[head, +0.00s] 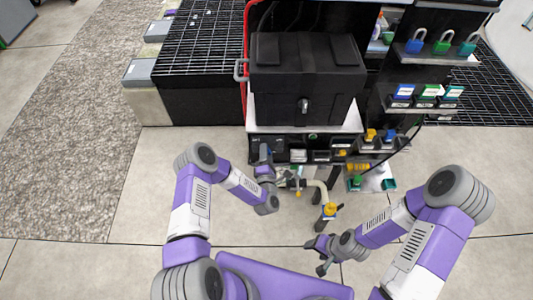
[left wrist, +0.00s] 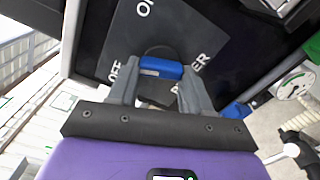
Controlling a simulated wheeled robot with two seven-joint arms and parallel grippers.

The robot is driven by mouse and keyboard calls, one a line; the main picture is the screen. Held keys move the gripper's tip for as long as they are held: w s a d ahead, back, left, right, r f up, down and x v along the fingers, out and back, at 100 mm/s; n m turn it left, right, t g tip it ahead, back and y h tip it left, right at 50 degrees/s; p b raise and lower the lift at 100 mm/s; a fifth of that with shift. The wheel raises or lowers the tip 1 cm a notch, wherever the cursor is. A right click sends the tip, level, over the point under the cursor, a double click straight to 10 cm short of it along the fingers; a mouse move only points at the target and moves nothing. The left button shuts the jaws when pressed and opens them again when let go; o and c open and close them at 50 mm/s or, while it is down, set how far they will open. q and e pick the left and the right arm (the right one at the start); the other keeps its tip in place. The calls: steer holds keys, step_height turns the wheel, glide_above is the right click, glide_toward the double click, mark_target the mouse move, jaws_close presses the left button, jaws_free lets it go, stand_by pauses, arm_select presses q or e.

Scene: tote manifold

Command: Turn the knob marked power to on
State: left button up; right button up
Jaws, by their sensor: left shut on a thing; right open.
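The blue power knob (left wrist: 160,67) sits on a dark plate (left wrist: 140,28) in the left wrist view. The plate has white lettering: OFF at the left, what looks like ON at the top edge, and POWER at the right, partly hidden by a finger. My left gripper (left wrist: 159,76) is shut on the knob, one finger on each end of it. The knob's bar lies roughly across the picture, between the fingers. In the head view my left gripper (head: 265,152) is at the left end of the dark panel. My right gripper (head: 319,254) is open and empty above the floor.
A black case (head: 308,65) stands above the panel. A pale pipe with a yellow-handled valve (head: 330,209) stands right of my left gripper. Padlocks (head: 443,42) and small bins are on the shelves at right. Open floor lies in front.

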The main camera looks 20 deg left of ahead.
arm_select(q)
steer(key=m, duration=0.4)
steer(key=m+p, duration=0.1)
steer(key=m, duration=0.7)
steer(key=shift+r+m, duration=0.35)
steer(key=shift+m, duration=0.05)
stand_by(0.3)
steer(key=o, duration=1.1)
steer(key=shift+d, duration=0.1)
steer(key=shift+c, duration=0.2)
steer(key=p+v, duration=0.6)
steer(key=v, duration=0.1)
steer(key=shift+s, duration=0.3)
